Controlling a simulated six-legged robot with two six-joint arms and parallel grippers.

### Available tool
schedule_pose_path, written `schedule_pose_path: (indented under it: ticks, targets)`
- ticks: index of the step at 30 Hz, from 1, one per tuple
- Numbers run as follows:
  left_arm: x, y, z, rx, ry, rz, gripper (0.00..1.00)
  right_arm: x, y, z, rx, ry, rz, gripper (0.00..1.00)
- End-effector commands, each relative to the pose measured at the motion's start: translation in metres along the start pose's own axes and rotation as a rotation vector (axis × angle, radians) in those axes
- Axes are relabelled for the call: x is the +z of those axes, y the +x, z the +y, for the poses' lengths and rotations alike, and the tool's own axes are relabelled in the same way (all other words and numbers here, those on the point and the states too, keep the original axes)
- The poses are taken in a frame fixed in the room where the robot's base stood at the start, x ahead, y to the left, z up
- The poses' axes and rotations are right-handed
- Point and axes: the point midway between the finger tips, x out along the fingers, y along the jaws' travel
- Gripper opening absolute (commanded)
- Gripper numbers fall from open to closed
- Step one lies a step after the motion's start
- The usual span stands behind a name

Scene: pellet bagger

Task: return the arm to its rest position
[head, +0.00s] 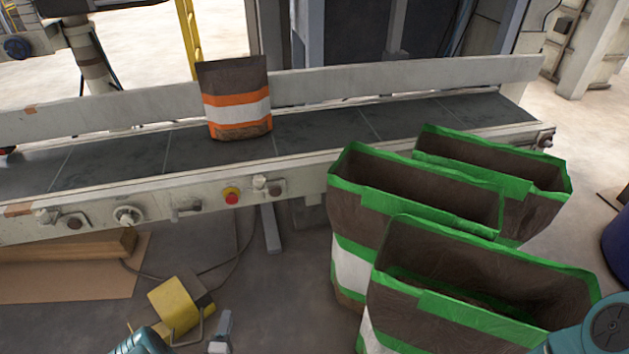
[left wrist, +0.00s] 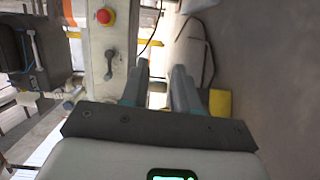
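My left gripper (head: 221,332) shows at the bottom edge of the head view, low in front of the conveyor, with only part of a grey finger and teal housing visible. In the left wrist view its two grey fingers (left wrist: 160,76) stand apart with nothing held between them. My right gripper is out of view; a teal joint of my arm shows at the lower right corner of the head view.
A brown bag with orange and white bands (head: 236,98) stands on the conveyor (head: 330,128). Several open green-rimmed bags (head: 345,222) stand at the right. A red button (head: 231,195) is on the conveyor's front. A yellow block (head: 174,308) lies near my left gripper.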

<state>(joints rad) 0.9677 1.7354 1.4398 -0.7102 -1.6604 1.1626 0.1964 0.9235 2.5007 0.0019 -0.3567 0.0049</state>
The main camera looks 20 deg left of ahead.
Motion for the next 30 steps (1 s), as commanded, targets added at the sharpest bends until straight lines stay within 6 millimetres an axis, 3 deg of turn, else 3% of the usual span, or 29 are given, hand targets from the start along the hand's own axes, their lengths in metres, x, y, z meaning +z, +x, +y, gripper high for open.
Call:
schedule_pose_path:
  ticks: [4, 6, 9, 11, 12, 15, 21, 25, 28, 30]
  targets:
    - [0.051, 0.057, 0.070, 0.023, 0.030, -0.142, 0.29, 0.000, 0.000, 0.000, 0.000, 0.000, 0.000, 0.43]
    - [0.090, 0.077, 0.107, -0.021, 0.085, -0.232, 0.29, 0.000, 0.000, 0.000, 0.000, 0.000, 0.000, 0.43]
    - [0.155, 0.078, 0.151, -0.146, 0.232, -0.386, 0.29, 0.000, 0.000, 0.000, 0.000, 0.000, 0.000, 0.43]
    - [0.188, 0.059, 0.168, -0.246, 0.349, -0.490, 0.29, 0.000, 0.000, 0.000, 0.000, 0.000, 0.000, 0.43]
    - [0.204, 0.038, 0.173, -0.320, 0.432, -0.565, 0.29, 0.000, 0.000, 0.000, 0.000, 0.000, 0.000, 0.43]
    - [0.222, -0.025, 0.171, -0.503, 0.620, -0.749, 0.29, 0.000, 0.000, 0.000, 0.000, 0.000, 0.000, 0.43]
    - [0.208, -0.132, 0.147, -0.778, 0.804, -1.036, 0.29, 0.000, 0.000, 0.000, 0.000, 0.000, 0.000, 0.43]
    - [0.199, -0.191, 0.136, -0.896, 0.869, -1.233, 0.29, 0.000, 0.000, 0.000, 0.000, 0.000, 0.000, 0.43]
    - [0.196, -0.214, 0.134, -0.880, 0.967, -1.408, 0.29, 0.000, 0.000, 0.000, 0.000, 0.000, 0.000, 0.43]
    - [0.196, -0.213, 0.166, -0.878, 0.965, -1.400, 0.29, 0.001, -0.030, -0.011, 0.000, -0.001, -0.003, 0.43]
